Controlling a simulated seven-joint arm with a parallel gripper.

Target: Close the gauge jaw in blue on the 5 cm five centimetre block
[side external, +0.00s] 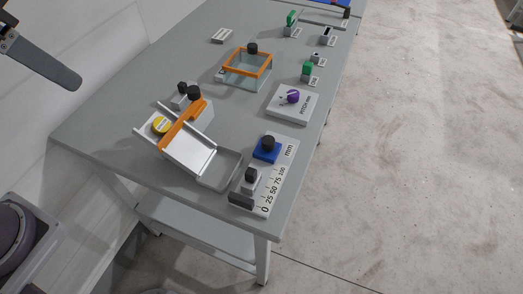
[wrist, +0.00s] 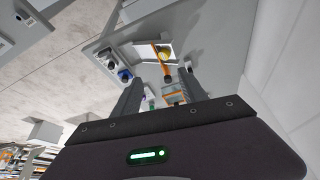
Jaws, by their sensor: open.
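The gauge (side external: 279,180) is a white plate with a mm scale at the table's near right corner. Its blue jaw (side external: 262,155) carries a black knob and stands toward the upper-number end. A small grey block (side external: 249,186) with a black top sits between the blue jaw and the dark fixed end (side external: 240,201); a gap seems to separate it from the blue jaw. The blue jaw also shows in the wrist view (wrist: 124,76), left of the fingers. My gripper (wrist: 161,82) is open, with nothing between its fingertips, well away from the gauge.
A tilted chute (side external: 203,157) with a yellow disc (side external: 162,126) and orange bar (side external: 184,125) stands left of the gauge. Behind are an orange-framed clear box (side external: 247,69) and a purple-knob plate (side external: 291,105). Green-topped blocks (side external: 307,68) lie farther back. The table's left side is clear.

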